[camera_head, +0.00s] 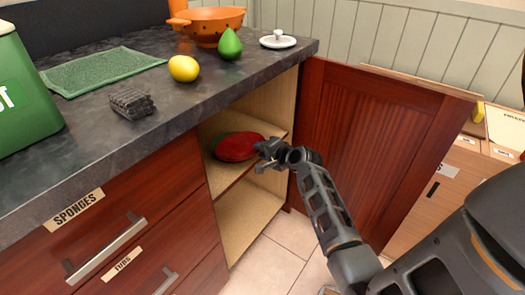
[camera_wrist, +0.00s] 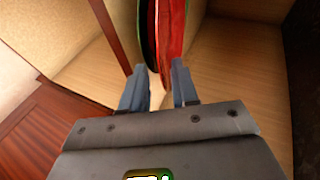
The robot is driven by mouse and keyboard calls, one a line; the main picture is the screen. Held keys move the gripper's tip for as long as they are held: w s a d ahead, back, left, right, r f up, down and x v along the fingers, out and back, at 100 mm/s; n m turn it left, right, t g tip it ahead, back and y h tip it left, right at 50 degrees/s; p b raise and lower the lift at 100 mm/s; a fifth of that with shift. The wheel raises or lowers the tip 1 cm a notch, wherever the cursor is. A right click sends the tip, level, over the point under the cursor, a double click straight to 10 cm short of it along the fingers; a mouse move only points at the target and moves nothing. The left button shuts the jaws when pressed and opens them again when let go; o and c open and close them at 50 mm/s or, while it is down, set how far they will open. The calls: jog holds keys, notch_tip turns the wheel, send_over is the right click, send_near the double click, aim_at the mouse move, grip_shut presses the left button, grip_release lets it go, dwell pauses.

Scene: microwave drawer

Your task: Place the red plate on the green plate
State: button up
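The red plate (camera_head: 238,146) is inside the open cabinet on its upper shelf, lying over the green plate (camera_head: 217,141), whose rim shows at its left. In the wrist view the red plate (camera_wrist: 172,30) is seen nearly edge-on, with the dark green rim (camera_wrist: 147,35) close along its left side. My gripper (camera_head: 262,150) is at the right edge of the red plate. In the wrist view its two fingers (camera_wrist: 158,75) stand apart, with the red plate's near edge at or between the tips. A pale gap shows beside the left finger. Contact with the plate is unclear.
Wooden cabinet walls and a shelf edge (camera_head: 232,180) enclose the plates closely. The counter above holds a lemon (camera_head: 184,69), a green pear (camera_head: 230,45), an orange colander (camera_head: 208,27) and a sponge (camera_head: 131,103).

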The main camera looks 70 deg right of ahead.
jog(key=r+p+v, duration=0.1)
jog(key=p+v, duration=0.1)
jog(key=v, duration=1)
jog(key=s+a+f+n+y, duration=0.1)
jog(key=s+a+n, duration=0.3)
jog(key=a, duration=0.6)
jog(key=s+a+f+n, duration=0.1)
jog(key=a+n, duration=0.4)
jog(key=a, duration=0.6)
jog(key=s+a+r+n+t+y, duration=0.3)
jog(key=s+a+r+n+y, duration=0.2)
jog(key=s+a+r+n, duration=0.6)
jog(key=a+r+n, duration=0.2)
jog(key=a+r, duration=0.1)
jog(key=a, duration=0.1)
jog(key=shift+s+a+t+y, duration=0.15)
jog(key=shift+s+t+y, duration=0.15)
jog(key=shift+s+t, duration=0.1)
